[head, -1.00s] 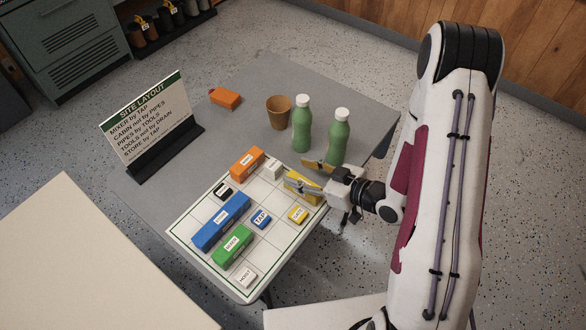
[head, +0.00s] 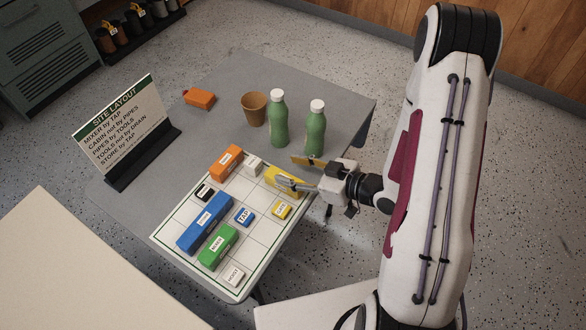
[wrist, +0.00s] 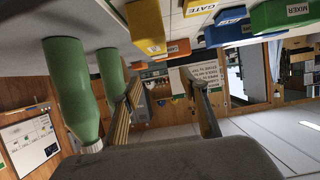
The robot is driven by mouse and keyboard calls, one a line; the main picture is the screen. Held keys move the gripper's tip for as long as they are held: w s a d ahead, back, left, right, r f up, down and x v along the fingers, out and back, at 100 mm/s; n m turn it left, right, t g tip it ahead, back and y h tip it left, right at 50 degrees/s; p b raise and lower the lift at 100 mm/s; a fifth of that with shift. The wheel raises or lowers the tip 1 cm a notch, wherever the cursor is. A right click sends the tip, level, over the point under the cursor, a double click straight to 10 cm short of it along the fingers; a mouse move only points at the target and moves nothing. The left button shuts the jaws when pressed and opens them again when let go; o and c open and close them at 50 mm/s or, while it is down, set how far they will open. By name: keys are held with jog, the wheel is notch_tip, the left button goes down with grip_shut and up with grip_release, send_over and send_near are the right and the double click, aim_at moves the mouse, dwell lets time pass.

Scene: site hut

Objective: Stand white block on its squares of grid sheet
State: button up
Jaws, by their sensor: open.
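A small white block (head: 253,165) stands on the grid sheet (head: 193,247) beside the orange block, at the far end. Its label is too small to read. Another white block (head: 233,273), with a label that looks like HOIST, is at the sheet's near corner. My gripper (head: 286,171) is open over the sheet's right edge, by the long yellow block (head: 285,180) and partly in front of it. In the wrist view, the two fingers of my gripper (wrist: 168,95) are apart with nothing between them.
An orange block (head: 226,161), blue block (head: 205,223), green block (head: 217,247) and smaller labelled blocks share the sheet. Two green bottles (head: 279,120) (head: 314,130) and a brown cup (head: 254,109) stand behind my gripper. A layout sign (head: 121,124) stands at left.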

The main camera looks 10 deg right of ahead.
jog(key=shift+w+d, duration=0.1)
jog(key=shift+w+d+r+h, duration=0.2)
jog(key=shift+w+d+h, duration=0.1)
jog(key=shift+w, duration=0.05)
jog(key=d+r+m+h, duration=0.4)
jog(key=d+r+h, duration=0.7)
jog(key=r, duration=0.5)
jog(key=s+a+r+m+g, duration=0.1)
jog(key=s+a+r, duration=0.1)
jog(key=s, duration=0.5)
jog(key=s+a+r+m+g+y, duration=0.1)
jog(key=s+a+r+m, duration=0.1)
jog(key=s+r, duration=0.3)
jog(key=s+a+r+m+g+y, duration=0.1)
jog(key=s+a+r+m, duration=0.1)
jog(key=s, duration=0.8)
jog(key=shift+s+a+r+g, duration=0.25)
jog(key=shift+a+r+g, duration=0.2)
jog(key=shift+r, duration=0.35)
